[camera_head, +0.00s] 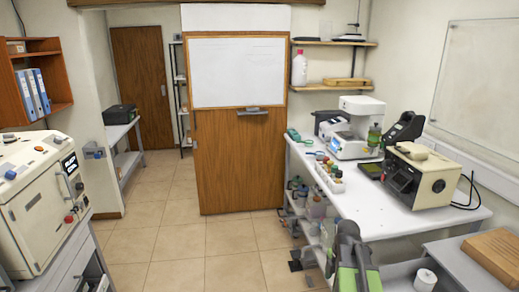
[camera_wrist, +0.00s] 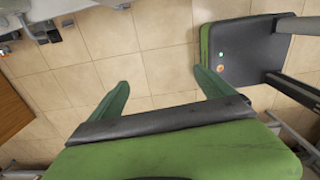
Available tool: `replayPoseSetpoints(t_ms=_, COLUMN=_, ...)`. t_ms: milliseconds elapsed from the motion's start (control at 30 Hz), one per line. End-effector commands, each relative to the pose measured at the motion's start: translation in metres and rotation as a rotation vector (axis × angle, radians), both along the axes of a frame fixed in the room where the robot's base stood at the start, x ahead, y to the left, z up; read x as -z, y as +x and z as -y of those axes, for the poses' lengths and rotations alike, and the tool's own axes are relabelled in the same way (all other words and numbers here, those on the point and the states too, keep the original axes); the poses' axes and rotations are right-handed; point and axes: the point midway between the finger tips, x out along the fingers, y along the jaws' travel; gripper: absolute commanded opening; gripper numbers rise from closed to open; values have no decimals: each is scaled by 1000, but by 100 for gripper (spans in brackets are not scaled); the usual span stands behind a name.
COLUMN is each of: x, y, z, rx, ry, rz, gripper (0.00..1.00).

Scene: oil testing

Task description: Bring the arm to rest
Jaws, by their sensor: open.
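My gripper (camera_wrist: 163,83) shows in the wrist view with its two green fingers spread wide apart. Nothing is between them; bare floor tiles (camera_wrist: 160,40) show beyond. In the head view, part of my green and grey arm stands at the bottom, right of centre, in front of the white bench (camera_head: 400,210). The fingertips cannot be made out there. I see no contact between the fingers and any object.
The bench holds a beige instrument (camera_head: 421,178), a white analyser (camera_head: 352,128) and several small bottles along its left edge. Another beige machine (camera_head: 38,200) stands at left. A brown box (camera_head: 495,255) lies at lower right. The tiled floor (camera_head: 190,245) is clear in the middle.

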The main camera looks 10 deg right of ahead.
Motion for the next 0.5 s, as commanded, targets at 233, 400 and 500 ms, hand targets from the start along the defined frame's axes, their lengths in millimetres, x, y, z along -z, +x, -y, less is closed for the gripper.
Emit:
replayPoseSetpoints(t_ms=233, x=38, y=6, z=-188, rx=452, ry=-1, rz=0, gripper=92)
replayPoseSetpoints(t_ms=400, x=36, y=-7, z=-208, rx=1015, ry=-2, rz=-1, gripper=92)
replayPoseSetpoints(t_ms=500, x=36, y=-9, z=-207, rx=1304, ry=-2, rz=-1, gripper=92)
